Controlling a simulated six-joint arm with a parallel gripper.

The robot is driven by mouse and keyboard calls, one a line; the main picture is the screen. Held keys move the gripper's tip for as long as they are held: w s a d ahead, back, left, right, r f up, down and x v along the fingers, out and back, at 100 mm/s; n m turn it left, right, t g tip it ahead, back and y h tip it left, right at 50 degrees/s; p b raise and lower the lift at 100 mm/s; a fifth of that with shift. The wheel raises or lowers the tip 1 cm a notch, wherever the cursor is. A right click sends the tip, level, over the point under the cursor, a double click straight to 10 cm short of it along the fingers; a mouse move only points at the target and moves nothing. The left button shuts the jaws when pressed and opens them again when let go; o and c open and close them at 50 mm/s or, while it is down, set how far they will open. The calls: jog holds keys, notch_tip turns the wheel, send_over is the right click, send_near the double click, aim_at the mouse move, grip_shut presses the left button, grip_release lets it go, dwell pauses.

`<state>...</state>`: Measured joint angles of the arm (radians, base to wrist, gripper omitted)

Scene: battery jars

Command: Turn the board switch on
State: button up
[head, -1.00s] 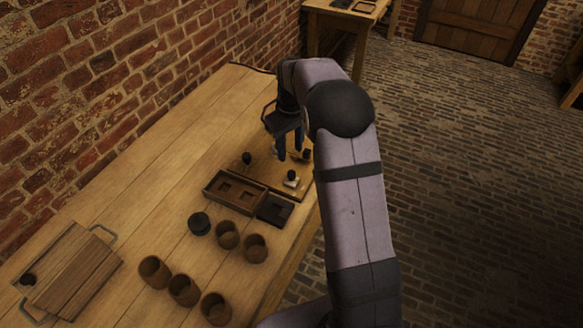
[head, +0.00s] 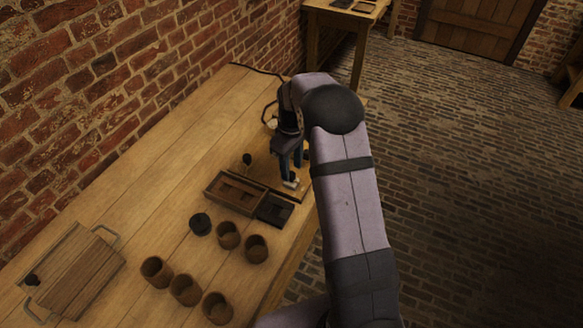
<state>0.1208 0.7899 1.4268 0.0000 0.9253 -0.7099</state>
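The wooden board (head: 262,172) lies near the far right part of the table. A small pale fitting (head: 291,184), which looks like the switch, sits at its near right side. My gripper (head: 291,174) points down over the board, with its dark blue fingers right at this fitting. The fingers partly cover it, and whether they touch it or stand just above it I cannot tell. The gap between the fingers is hard to make out. The switch's position is hidden. A dark round knob (head: 247,159) stands at the board's left side.
A compartmented brown tray (head: 228,203) and a black tray (head: 274,210) lie just in front of the board. Several brown jars (head: 186,289) and a dark round piece (head: 200,224) stand nearer. A handled wooden board (head: 78,275) lies at left. The table's left middle is clear.

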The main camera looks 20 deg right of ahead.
jog(key=shift+f, duration=1)
grip_shut()
jog(key=shift+m, duration=0.4)
jog(key=m, duration=0.5)
jog(key=shift+m, duration=0.3)
jog(key=m, duration=0.5)
jog(key=shift+w+r+m, duration=0.1)
jog(key=shift+m, duration=0.2)
